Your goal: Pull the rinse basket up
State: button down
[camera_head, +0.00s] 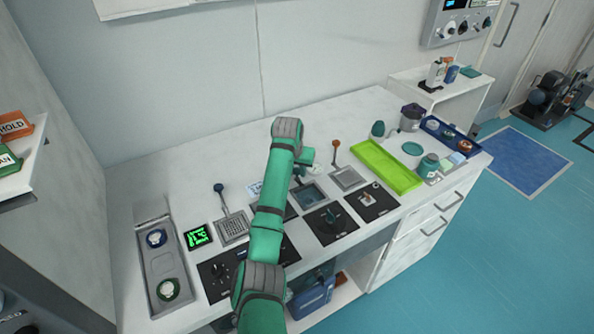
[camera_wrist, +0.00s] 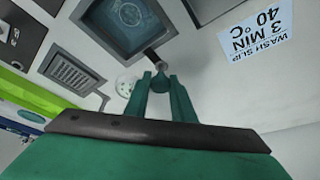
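My gripper (camera_wrist: 160,82) reaches down at the middle of the bench, and my arm partly hides it in the head view. In the wrist view its two green fingers are close together, with a rounded green end between them and no clear gap. A short dark handle (camera_wrist: 155,58) runs from there to the rim of a square basin (camera_wrist: 123,22), which also shows in the head view (camera_head: 310,196). I cannot clearly see a basket in the basin. One grated unit (camera_head: 234,229) has a blue-knobbed lever (camera_head: 220,190); another (camera_head: 347,179) has an orange-knobbed lever (camera_head: 336,147).
A lime-green tray (camera_head: 386,166) lies to the right, with bottles and a blue tray (camera_head: 450,134) beyond. A grey tray (camera_head: 164,268) and a lit green display (camera_head: 198,237) are at left. Dial panels (camera_head: 330,224) line the front. A wash-slip card (camera_wrist: 258,35) lies near the basin.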

notch_tip(320, 180, up, 7)
jog(key=shift+f, duration=0.2)
jog(key=c, duration=1.5)
grip_release()
jog(key=shift+r, duration=0.15)
jog(key=v, duration=1)
jog(key=shift+s+r, duration=0.2)
